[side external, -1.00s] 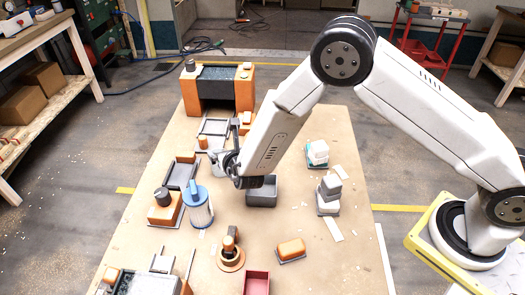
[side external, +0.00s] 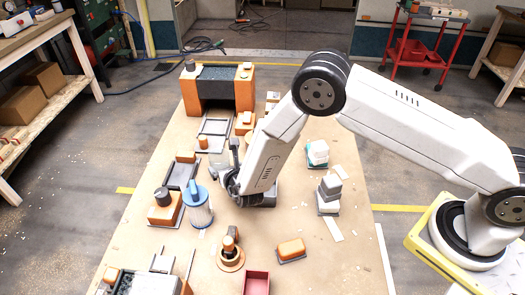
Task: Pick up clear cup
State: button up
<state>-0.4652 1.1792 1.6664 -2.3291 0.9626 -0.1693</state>
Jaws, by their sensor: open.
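An orange block with a dark knob (side external: 164,208) stands close left of the cup. A grey tray (side external: 181,174) lies behind it. A grey box (side external: 268,197) is partly hidden by my arm. An orange round piece (side external: 231,256) stands in front.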

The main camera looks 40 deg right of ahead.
aim_at(223, 167)
jog(key=shift+f, duration=0.25)
jog(key=shift+f, duration=0.15)
jog(key=shift+f, duration=0.25)
jog(key=shift+x, duration=2.45)
jog(key=c, duration=0.9)
jog(key=shift+r, duration=0.2)
